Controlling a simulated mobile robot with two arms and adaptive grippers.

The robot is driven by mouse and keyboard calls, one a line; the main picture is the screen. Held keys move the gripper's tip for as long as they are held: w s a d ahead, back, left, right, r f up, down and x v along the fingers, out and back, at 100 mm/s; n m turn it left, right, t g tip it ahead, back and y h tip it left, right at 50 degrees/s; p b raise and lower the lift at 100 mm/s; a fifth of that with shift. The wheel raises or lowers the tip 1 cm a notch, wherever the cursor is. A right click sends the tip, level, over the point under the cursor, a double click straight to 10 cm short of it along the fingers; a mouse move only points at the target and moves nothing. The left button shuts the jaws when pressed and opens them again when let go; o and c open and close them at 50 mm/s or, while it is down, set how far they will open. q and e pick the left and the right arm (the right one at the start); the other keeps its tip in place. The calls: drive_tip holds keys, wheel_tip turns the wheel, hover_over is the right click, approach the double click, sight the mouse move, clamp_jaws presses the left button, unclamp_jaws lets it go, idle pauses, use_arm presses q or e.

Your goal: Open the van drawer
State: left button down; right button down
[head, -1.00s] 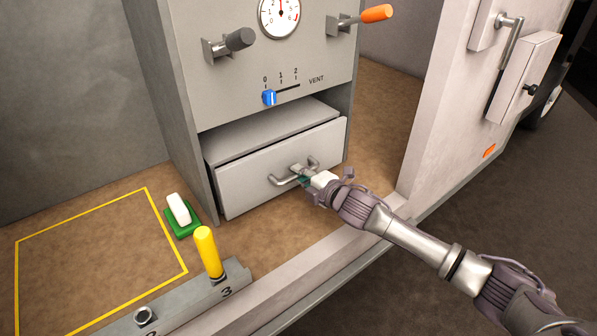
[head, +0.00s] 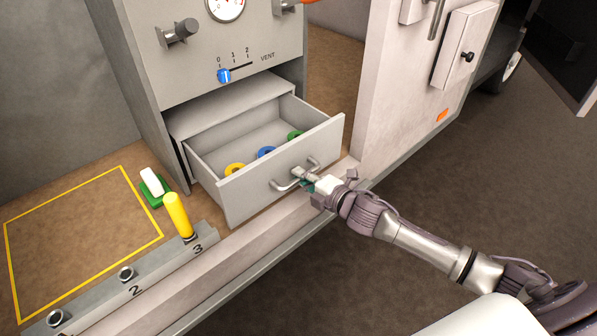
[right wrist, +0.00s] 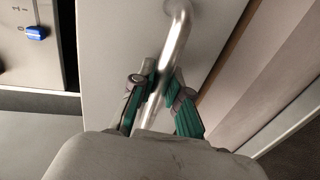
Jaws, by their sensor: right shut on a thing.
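The grey van drawer (head: 285,171) stands well out of its cabinet in the head view. Its inside shows a yellow ring (head: 234,169), a blue ring (head: 266,152) and a green ring (head: 295,135). My right gripper (head: 308,179) is shut on the metal bar handle (head: 284,186) on the drawer front. In the right wrist view the green-padded fingers (right wrist: 162,92) close around the handle bar (right wrist: 180,40). My left gripper is not in view.
Above the drawer is a panel with a gauge, levers and a blue vent slider (head: 224,75). A yellow peg (head: 178,214) stands in a numbered rail in front. A white and green block (head: 153,186) lies beside a yellow floor outline. A white wall panel (head: 400,95) rises to the right.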

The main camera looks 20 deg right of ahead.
drive_tip(key=shift+s+d, duration=0.1)
drive_tip(key=c, duration=1.1)
unclamp_jaws()
drive_tip(key=shift+c, duration=0.2)
drive_tip(key=v, duration=1.2)
drive_tip(key=shift+f, duration=0.1)
